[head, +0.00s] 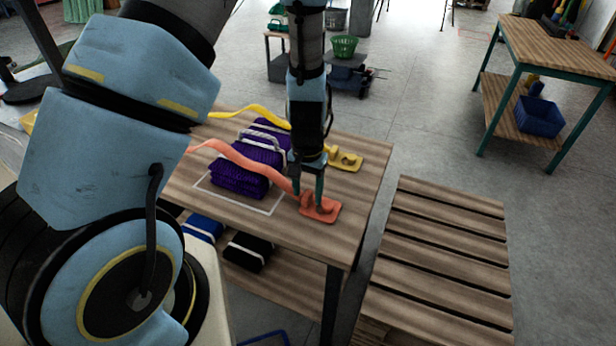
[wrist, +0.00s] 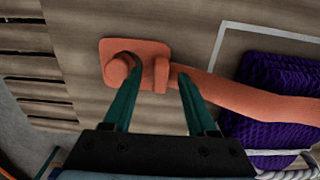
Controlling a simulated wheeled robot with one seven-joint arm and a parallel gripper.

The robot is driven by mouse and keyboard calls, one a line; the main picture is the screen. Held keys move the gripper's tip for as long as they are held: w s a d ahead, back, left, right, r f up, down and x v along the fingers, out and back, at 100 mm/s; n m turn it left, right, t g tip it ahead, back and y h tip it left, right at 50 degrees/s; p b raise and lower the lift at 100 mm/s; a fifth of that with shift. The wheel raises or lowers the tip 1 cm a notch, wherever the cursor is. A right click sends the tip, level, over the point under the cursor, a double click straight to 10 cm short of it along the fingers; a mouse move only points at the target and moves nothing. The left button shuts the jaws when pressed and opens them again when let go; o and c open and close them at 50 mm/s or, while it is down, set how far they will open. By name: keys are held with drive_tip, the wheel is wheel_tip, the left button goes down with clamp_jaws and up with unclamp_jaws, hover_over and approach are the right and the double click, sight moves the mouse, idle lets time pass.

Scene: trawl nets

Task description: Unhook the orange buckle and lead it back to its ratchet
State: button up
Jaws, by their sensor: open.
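The orange strap (head: 235,155) runs from behind my arm over a purple net bundle (head: 240,178) to an orange plate (head: 328,209) at the table's near right corner. In the wrist view the plate (wrist: 112,47) carries a round peg (wrist: 117,69). The orange buckle (wrist: 157,74) appears as an upright block beside the peg, at the strap's end; whether it is still hooked I cannot tell. My gripper (head: 308,190) is open and low over the plate. In the wrist view its fingers (wrist: 158,82) lie either side of the buckle. The ratchet is not visible.
A yellow strap (head: 250,110) runs behind to a yellow plate (head: 345,160). A white outline (head: 268,211) marks the wooden table around the bundle. A slatted pallet (head: 440,240) lies to the right. Blue and black bundles (head: 248,252) sit on the shelf below.

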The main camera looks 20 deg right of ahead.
drive_tip(key=shift+f, duration=0.6)
drive_tip(key=shift+c, duration=0.4)
clamp_jaws()
drive_tip(key=shift+s+d, duration=0.3)
idle(0.4)
drive_tip(key=shift+r+p, duration=0.25)
drive_tip(key=shift+p, duration=0.15)
drive_tip(key=shift+r, duration=0.35)
drive_tip(key=shift+r+p, duration=0.1)
drive_tip(key=shift+p, duration=0.2)
